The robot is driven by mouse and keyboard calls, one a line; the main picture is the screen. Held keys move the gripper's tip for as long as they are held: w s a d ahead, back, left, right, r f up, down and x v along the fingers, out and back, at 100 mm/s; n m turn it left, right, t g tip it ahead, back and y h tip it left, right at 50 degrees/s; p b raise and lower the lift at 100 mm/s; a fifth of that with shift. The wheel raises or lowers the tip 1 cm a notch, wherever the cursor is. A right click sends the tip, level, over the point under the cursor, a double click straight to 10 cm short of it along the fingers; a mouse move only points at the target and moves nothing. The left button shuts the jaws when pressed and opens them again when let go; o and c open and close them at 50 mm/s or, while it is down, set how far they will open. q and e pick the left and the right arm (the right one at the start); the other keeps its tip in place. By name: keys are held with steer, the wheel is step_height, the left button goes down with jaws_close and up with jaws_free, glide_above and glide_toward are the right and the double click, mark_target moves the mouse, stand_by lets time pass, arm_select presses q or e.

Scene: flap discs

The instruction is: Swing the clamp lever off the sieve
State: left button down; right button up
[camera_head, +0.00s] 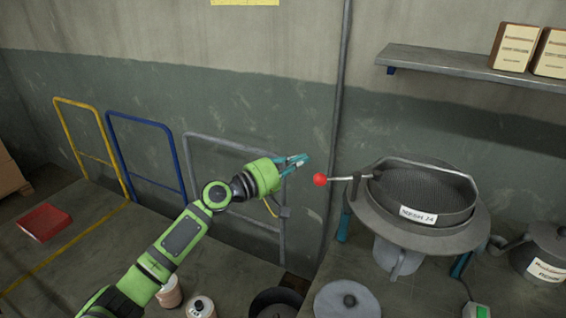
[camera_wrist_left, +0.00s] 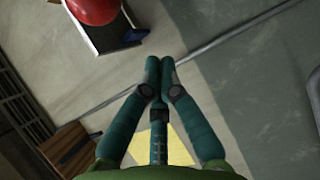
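The sieve (camera_head: 425,193), a round mesh pan labelled MESH 24, sits on a flanged grey stand at the right. The clamp lever (camera_head: 345,178) is a metal rod from the sieve's left rim, with a red ball knob (camera_head: 320,179) at its left end. The knob also shows at the top edge of the left wrist view (camera_wrist_left: 93,9). My left gripper (camera_head: 303,160) is just left of and above the knob, apart from it. Its teal fingers meet at the tips in the left wrist view (camera_wrist_left: 159,75), with nothing seen between them. My right gripper is not in view.
A wall shelf (camera_head: 470,68) with boxes (camera_head: 514,47) is above the sieve. A vertical pipe (camera_head: 338,110) runs behind the knob. A lidded pot (camera_head: 545,250) stands at right; round lids (camera_head: 347,300) lie below. Yellow (camera_head: 90,150), blue and grey rails line the wall.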

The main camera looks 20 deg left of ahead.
arm_select(q)
steer(key=s+d+p, duration=0.2)
steer(key=shift+s+d+f+p, duration=0.4)
stand_by(0.4)
